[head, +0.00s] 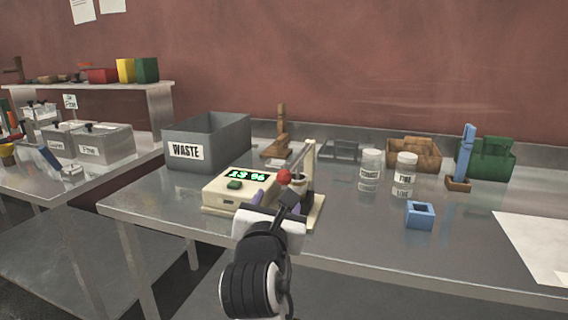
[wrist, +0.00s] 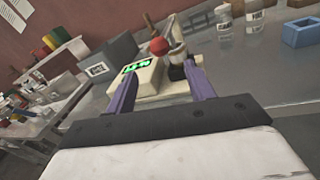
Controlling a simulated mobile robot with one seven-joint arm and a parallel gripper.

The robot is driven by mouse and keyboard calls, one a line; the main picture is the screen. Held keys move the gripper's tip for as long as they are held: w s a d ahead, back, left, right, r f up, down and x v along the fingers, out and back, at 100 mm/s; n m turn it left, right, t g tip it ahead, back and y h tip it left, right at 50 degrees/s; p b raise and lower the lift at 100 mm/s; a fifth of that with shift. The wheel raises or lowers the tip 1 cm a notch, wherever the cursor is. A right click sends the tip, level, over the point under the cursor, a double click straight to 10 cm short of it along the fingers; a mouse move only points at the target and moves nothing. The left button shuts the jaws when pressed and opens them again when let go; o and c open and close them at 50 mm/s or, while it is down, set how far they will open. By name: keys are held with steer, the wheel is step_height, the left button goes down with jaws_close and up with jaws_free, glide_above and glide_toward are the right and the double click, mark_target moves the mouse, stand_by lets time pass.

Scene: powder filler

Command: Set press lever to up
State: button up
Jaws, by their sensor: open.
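The press (head: 310,180) is a beige machine with an upright post, standing on the steel table beside a beige box with a green digital display (head: 241,185). The press lever ends in a red ball knob (head: 284,177); it also shows in the wrist view (wrist: 158,46), ahead of and between my fingers. A dark lever arm or part of the press shows near the knob, partly hidden by my gripper. My gripper (head: 274,194) is open, with purple fingers apart and nothing between them. It is in front of the press, just below the knob in the head view; contact cannot be told.
A grey WASTE bin (head: 215,140) stands behind left of the display box. Two labelled jars (head: 370,165), a blue square block (head: 420,215), a blue upright tool in a brown holder (head: 458,184) and a paper sheet (head: 535,240) are to the right. The front middle table is clear.

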mark_target(283, 181)
steer(key=p, duration=0.4)
steer(key=shift+w+r, duration=0.2)
steer(key=shift+r, duration=0.05)
steer(key=w, duration=0.3)
steer(key=w+d+p, duration=0.1)
steer(key=w, duration=0.7)
steer(key=shift+d+f+p, duration=0.15)
steer(key=shift+f+p, duration=0.1)
steer(key=shift+p, duration=0.15)
steer(key=shift+c, duration=0.3)
jaws_close()
